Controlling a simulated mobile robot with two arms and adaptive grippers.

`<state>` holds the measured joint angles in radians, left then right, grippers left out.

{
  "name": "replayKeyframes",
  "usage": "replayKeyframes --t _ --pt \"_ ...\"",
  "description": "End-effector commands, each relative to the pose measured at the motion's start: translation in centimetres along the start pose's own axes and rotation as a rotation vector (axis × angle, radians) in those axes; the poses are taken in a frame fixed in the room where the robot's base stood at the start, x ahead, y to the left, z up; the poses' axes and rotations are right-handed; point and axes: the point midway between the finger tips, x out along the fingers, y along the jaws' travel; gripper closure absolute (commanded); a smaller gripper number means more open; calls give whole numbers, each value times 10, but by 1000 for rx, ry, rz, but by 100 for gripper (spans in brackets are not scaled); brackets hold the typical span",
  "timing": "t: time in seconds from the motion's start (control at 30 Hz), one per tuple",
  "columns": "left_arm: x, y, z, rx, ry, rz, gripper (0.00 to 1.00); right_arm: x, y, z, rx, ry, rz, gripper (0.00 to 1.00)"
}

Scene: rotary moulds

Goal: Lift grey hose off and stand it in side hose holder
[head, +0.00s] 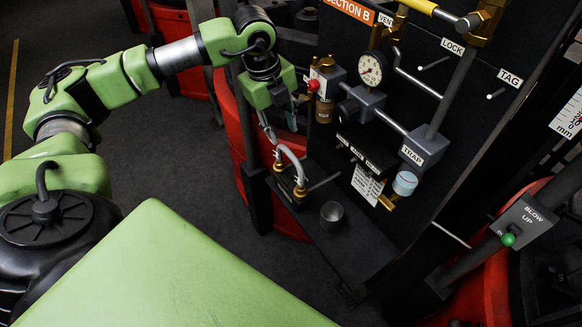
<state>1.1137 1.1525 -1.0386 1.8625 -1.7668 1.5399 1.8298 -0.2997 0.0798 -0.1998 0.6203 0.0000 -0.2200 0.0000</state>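The grey hose (291,158) is a short, pale bent tube standing on the black shelf at the foot of the panel. Its ends meet brass fittings (299,190) there. My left gripper (281,122) hangs just above the hose, pointing down. Its fingers look spread, with nothing seen between them, and it appears apart from the hose. No thing in view is labelled as the side hose holder, and I cannot tell which part it is. My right gripper is not in view.
A grey metal cup (331,213) stands on the shelf (350,255), right of the hose. Close behind are the black panel with its gauge (371,70), a red knob (313,86) and the TRAP block (424,147). Red machine housings (240,135) stand near. Dark floor lies open at left.

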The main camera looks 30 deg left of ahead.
Motion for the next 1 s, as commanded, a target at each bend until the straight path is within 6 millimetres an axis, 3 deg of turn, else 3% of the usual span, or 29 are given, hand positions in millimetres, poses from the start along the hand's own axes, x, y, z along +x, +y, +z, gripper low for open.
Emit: replayKeyframes --t 0.23,0.53,0.8,1.0 --pt "46 0 -2 3 5 1 69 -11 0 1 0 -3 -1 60" --pt "69 0 0 3 5 2 69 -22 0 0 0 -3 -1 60" --pt "107 -1 2 3 4 -1 69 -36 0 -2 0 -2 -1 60" --pt "112 0 2 4 4 -3 69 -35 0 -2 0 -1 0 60"
